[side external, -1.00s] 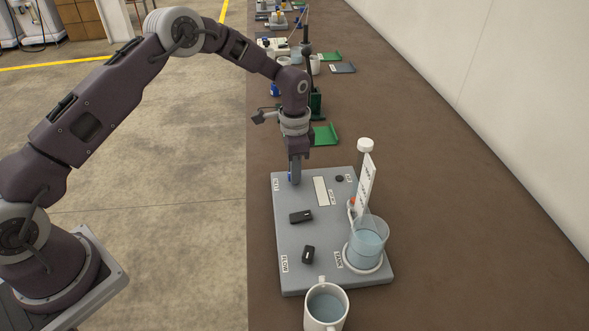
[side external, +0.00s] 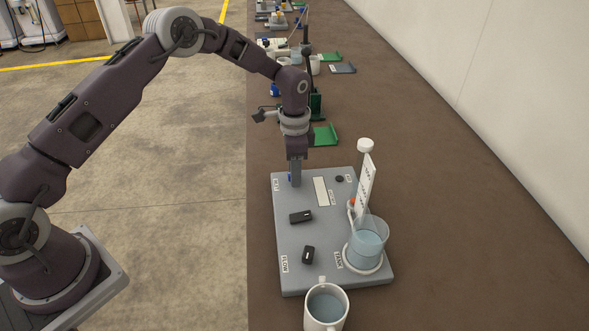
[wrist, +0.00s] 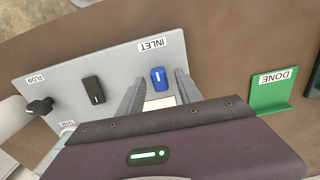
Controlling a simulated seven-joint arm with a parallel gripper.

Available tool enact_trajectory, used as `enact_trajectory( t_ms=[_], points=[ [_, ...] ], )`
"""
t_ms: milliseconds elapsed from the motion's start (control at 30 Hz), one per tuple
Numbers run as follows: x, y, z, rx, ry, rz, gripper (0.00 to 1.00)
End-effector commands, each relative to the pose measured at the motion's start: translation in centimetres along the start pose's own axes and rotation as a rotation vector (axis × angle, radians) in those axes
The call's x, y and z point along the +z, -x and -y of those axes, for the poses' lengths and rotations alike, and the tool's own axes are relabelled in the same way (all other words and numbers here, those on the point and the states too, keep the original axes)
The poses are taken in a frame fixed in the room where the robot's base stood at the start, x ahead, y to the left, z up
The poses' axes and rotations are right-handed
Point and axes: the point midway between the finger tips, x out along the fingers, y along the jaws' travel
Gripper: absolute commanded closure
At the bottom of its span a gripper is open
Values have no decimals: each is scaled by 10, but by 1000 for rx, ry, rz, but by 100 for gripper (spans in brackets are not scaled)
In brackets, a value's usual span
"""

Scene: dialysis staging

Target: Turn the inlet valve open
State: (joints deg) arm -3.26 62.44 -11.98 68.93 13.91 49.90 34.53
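The inlet valve is a blue knob (wrist: 159,79) with a white mark, beside the INLET label (wrist: 152,44) on the grey panel (side external: 333,272). In the side view only a sliver of blue shows by the fingers. My gripper (wrist: 160,84) is over the knob with its fingers apart, one on each side. Small gaps seem to show between the knob and the fingers in the wrist view. In the side view my gripper (side external: 295,183) points straight down at the panel's far left corner, its fingertips low by the surface.
Two black knobs (side external: 301,217) (side external: 308,255) sit nearer on the panel. A white mug (side external: 326,308) stands at the near edge. A green DONE holder (wrist: 270,98) is beyond the panel.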

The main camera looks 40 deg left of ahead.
Motion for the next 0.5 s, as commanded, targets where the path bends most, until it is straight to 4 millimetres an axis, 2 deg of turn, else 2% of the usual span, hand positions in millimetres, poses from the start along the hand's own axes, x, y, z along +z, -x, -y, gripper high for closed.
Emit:
enact_trajectory(
  t_ms=[200,500],
  points=[
    [0,5,0,-1,1,0,58],
    [0,62,0,-1,1,-1,58]
  ],
)
